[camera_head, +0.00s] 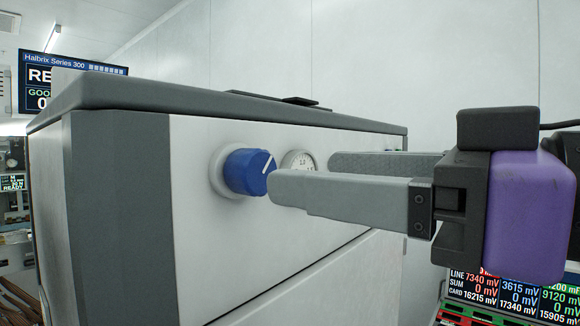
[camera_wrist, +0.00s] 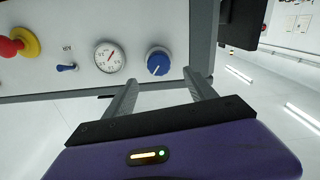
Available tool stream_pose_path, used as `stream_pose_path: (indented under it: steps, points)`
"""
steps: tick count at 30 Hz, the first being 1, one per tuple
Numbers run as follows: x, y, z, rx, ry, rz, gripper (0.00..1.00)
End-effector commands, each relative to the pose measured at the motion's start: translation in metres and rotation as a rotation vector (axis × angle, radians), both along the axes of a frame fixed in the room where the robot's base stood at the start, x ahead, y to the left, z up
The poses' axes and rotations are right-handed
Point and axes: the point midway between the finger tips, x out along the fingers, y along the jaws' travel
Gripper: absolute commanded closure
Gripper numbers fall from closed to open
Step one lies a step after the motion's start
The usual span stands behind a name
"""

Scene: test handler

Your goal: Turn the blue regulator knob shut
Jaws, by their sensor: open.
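The blue regulator knob (camera_head: 246,172) sits on a pale round collar on the white front panel of a grey-edged cabinet. Its white pointer line slants up and right in the head view. In the wrist view the knob (camera_wrist: 158,62) lies beyond my fingertips, between their lines, and its pointer slants to the lower left. My gripper (camera_head: 300,174) is open with nothing between its fingers. In the head view the near fingertip reaches the knob's right edge; I cannot tell whether it touches. The wrist view shows both fingers of my gripper (camera_wrist: 160,77) apart, short of the knob.
A round dial gauge (camera_wrist: 109,57) is beside the knob, partly behind my fingers in the head view. Farther left in the wrist view are a small blue toggle (camera_wrist: 66,67) and a red button (camera_wrist: 9,47) on yellow. Display screens (camera_head: 510,292) stand at lower right.

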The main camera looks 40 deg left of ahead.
Motion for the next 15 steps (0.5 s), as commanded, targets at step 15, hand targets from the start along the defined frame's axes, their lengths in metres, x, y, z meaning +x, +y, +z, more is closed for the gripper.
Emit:
stream_pose_path:
  steps: [15]
  points:
    - [0.006, 0.067, 0.0, -0.004, 0.002, -0.002, 0.35]
